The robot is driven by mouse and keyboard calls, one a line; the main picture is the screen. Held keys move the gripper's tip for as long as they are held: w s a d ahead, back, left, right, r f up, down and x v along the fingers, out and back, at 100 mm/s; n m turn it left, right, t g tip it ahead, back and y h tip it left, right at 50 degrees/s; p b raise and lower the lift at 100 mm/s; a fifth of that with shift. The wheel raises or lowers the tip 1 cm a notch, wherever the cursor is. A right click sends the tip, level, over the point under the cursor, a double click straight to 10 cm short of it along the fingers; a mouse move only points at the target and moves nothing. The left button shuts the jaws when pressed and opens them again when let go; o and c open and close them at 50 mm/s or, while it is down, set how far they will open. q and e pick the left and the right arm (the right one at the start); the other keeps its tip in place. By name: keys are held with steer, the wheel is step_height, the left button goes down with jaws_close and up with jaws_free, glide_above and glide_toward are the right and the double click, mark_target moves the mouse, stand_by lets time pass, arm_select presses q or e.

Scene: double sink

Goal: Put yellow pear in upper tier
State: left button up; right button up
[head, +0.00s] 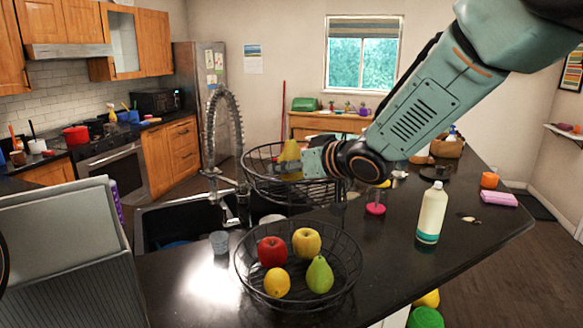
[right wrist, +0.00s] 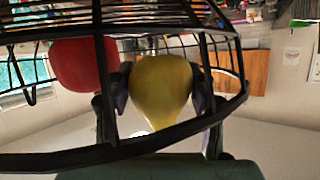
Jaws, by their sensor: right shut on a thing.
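The yellow pear (head: 290,153) is upright between the fingers of my right gripper (head: 288,167). In the head view it overlaps the opening of the black wire upper tier (head: 250,176). In the right wrist view the pear (right wrist: 161,90) sits between two dark fingers (right wrist: 163,92), with basket wires (right wrist: 60,160) crossing close by. I cannot tell whether it touches the tier's floor. My left gripper is out of view.
A red round fruit (right wrist: 84,65) shows beside the pear in the right wrist view. The sink faucet (head: 211,130) stands close left of the upper tier. A white bottle (head: 432,213) and a pink-based item (head: 375,208) stand to the right. The counter's front right is clear.

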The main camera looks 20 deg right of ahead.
steer(key=shift+w+d+f, duration=0.1)
steer(key=shift+d+f, duration=0.2)
steer(key=shift+d, duration=0.3)
steer(key=shift+a+f+b, duration=0.3)
steer(key=shift+a+f, duration=0.15)
steer(key=shift+a, duration=0.05)
steer(key=o, duration=1.2)
steer(key=shift+d+f, duration=0.15)
steer(key=shift+d, duration=0.05)
steer(key=shift+o, duration=0.2)
